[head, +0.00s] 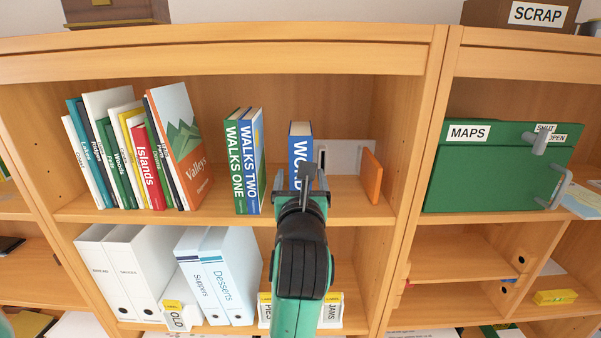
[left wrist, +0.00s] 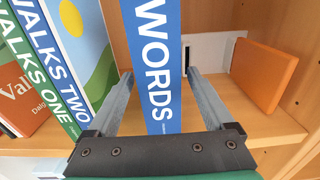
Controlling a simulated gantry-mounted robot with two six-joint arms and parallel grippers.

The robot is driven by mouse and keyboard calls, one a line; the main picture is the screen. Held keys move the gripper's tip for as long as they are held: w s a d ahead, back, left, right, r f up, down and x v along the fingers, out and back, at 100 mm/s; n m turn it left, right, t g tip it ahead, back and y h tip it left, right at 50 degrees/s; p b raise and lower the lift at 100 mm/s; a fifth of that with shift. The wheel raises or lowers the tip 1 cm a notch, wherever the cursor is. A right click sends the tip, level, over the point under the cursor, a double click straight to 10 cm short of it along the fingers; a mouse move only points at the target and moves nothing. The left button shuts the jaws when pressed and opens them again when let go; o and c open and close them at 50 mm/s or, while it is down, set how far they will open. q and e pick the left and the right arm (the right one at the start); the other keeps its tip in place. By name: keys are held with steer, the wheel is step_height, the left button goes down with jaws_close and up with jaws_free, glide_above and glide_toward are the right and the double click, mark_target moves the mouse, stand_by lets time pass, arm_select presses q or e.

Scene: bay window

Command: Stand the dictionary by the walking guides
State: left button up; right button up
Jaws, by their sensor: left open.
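The dictionary is a thick blue book (head: 300,150) with WORDS on its spine, standing upright on the middle shelf. It also shows in the left wrist view (left wrist: 158,50). The walking guides, green WALKS ONE (head: 231,165) and blue WALKS TWO (head: 250,165), stand upright together to its left, with a gap between. My left gripper (left wrist: 158,85) is open at the dictionary, one finger on each side of the spine. In the head view this gripper (head: 301,185) hides the lower part of the dictionary. My right gripper is not in view.
An orange board (head: 371,176) stands to the right of the dictionary, and a pale plate (head: 346,155) is behind. A row of books ending in Valleys (head: 180,145) stands at the left. Bare shelf (head: 218,208) shows near the guides.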

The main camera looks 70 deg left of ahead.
arm_select(q)
steer(key=v, duration=0.7)
steer(key=shift+s+d+b, duration=0.1)
steer(key=shift+b, duration=0.3)
